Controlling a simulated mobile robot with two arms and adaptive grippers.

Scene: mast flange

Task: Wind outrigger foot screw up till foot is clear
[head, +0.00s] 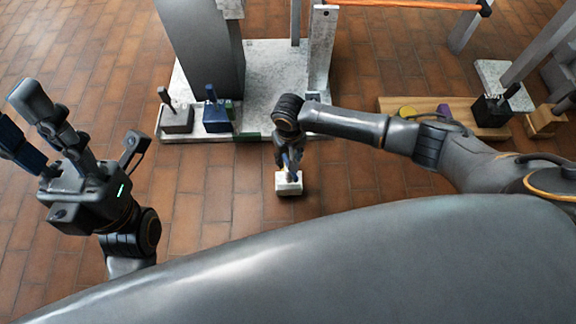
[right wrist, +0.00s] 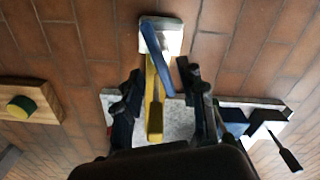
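A white block-like foot (head: 289,187) stands on the brick floor below my right gripper. In the right wrist view the white foot (right wrist: 172,42) lies at the far end of a yellow bar (right wrist: 154,110), with a slanted blue handle (right wrist: 152,48) over it. My right gripper (right wrist: 164,78) points down above the bar; its dark fingers are apart on either side, with visible gaps to the bar and handle. The screw itself cannot be made out. In the head view my right arm hides most of the bar. My left gripper (head: 22,124) is open and empty, away at the left.
A pale base plate (head: 262,75) carries a grey mast (head: 205,45) and dark blocks with levers, one grey (head: 177,121) and one blue (head: 215,118). A wooden board (head: 392,104) with small items lies at the right. Floor around the foot is clear.

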